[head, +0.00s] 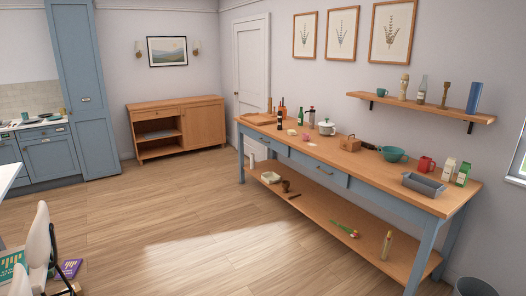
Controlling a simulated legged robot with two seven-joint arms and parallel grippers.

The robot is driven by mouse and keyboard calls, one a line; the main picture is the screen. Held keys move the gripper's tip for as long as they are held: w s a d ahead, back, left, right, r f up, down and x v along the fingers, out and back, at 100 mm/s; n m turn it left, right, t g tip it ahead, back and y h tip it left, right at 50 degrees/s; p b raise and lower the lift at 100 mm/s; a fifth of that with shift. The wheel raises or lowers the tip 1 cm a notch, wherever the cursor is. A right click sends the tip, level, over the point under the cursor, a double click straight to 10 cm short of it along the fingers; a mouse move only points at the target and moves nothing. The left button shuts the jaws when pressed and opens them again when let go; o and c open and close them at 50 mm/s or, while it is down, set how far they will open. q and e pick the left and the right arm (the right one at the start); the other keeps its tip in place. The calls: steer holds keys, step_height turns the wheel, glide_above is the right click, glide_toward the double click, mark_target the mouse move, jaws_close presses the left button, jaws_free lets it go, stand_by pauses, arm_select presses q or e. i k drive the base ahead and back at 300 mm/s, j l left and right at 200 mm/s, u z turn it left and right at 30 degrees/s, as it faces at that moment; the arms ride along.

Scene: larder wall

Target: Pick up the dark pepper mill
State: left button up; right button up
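A brown, turned, mill-shaped object (445,95) stands upright on the wall shelf (408,108) at the upper right. It is darker than the pale mill-shaped object (404,87) further left on that shelf. A clear bottle (422,90) stands between them, and a blue upright object (474,98) stands to the right. A small dark brown object (285,186) sits on the long table's lower shelf; it is too small to tell what it is. Neither of my grippers is in view.
Chairs (39,240) stand at lower left.

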mark_target(279, 117)
steer(key=i, duration=5.9)
